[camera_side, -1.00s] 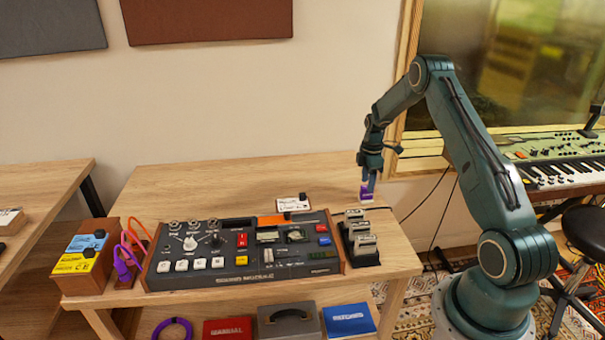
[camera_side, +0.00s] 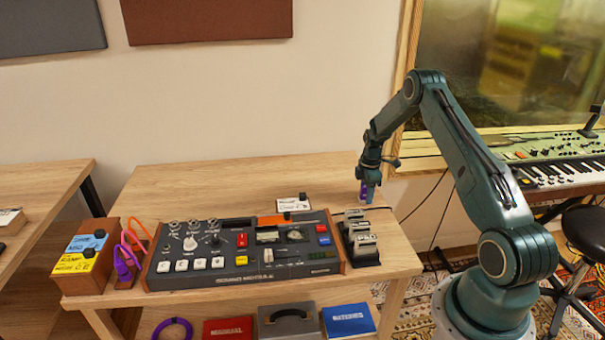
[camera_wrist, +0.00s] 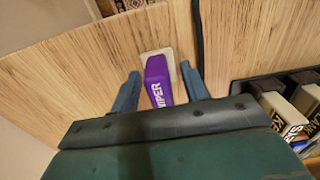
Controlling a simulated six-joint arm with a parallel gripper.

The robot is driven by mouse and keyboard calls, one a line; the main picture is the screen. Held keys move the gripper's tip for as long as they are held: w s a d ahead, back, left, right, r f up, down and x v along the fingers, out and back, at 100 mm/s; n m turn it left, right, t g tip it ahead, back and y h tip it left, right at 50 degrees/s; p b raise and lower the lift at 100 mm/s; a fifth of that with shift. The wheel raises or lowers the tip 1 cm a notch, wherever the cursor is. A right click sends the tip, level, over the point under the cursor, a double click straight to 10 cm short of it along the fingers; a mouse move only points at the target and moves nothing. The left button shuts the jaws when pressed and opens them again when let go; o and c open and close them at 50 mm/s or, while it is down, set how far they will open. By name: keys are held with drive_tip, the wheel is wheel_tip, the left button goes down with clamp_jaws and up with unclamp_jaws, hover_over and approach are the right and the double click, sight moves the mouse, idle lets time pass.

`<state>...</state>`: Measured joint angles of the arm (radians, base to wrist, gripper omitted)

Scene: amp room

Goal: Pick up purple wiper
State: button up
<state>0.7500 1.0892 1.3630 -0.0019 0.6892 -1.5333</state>
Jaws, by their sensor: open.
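The purple wiper (camera_wrist: 158,82) stands on the table with its lettered side showing in the wrist view. A pale, flat base shows around its far end. My gripper (camera_wrist: 160,84) is open, with one blue finger on each side of the wiper and visible gaps between. In the side view, my gripper (camera_side: 368,194) is low over the table's back right, and a sliver of the purple wiper (camera_side: 363,191) shows beside the fingers. The rest of the wiper is hidden there by the gripper.
A black rack of labelled blocks (camera_side: 361,240) stands just in front of the gripper. The sound module (camera_side: 240,262) fills the table's front middle, with a white card (camera_side: 292,205) behind it. A black cable (camera_wrist: 197,40) runs close beside the wiper. The table's back left is clear.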

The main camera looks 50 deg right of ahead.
clamp_jaws()
drive_tip(key=shift+r, duration=0.1)
wheel_tip(320, 180, up, 20)
idle(0.9)
idle(0.3)
